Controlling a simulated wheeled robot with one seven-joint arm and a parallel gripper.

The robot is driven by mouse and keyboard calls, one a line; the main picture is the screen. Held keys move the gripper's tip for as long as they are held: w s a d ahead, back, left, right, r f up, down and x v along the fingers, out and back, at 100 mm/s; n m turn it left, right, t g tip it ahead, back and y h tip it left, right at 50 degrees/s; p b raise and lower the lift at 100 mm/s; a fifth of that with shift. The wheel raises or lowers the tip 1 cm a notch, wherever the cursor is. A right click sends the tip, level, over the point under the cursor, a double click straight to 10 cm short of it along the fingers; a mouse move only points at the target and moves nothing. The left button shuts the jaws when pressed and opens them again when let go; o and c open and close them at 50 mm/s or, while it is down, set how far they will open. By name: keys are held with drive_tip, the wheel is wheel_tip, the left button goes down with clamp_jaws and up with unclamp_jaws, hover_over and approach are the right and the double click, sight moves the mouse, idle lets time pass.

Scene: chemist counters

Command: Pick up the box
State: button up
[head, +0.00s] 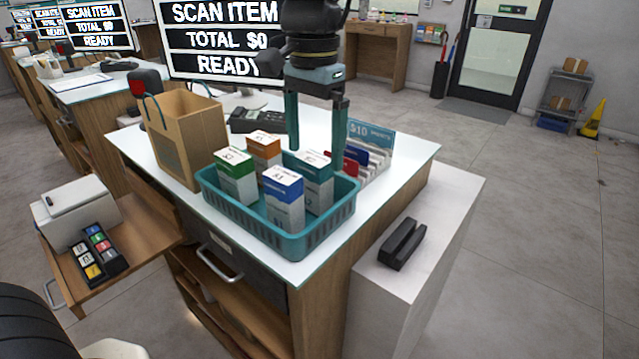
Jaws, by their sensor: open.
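A teal basket (291,238) stands near the front of the white counter top. It holds several upright boxes: a green-topped box (236,179), an orange-topped box (264,152), a blue-topped box (283,200) and a teal-topped box (316,185). Which one the task means cannot be told. My gripper (316,150) points down over the back of the basket, its two teal fingers apart. The fingers are near the orange-topped and teal-topped boxes.
A paper bag (186,135) stands left of the basket. A card rack (366,160) with a $10 sign is close behind it on the right. A monitor (215,40) and a card terminal (250,120) are behind. A black scanner (403,244) lies on the lower white ledge (445,215).

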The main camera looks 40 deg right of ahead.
sight(314, 184)
wheel_tip(314, 184, down, 3)
drive_tip(key=shift+r, duration=0.1)
drive_tip(key=shift+w+d+f+p, duration=0.15)
drive_tip(key=shift+f+p, duration=0.35)
drive_tip(key=shift+f, duration=0.85)
drive_tip(key=shift+w+f+p, duration=0.2)
drive_tip(key=shift+f+p, duration=0.3)
drive_tip(key=shift+f, duration=0.85)
drive_tip(key=shift+c, duration=0.4)
drive_tip(key=c, duration=1.3)
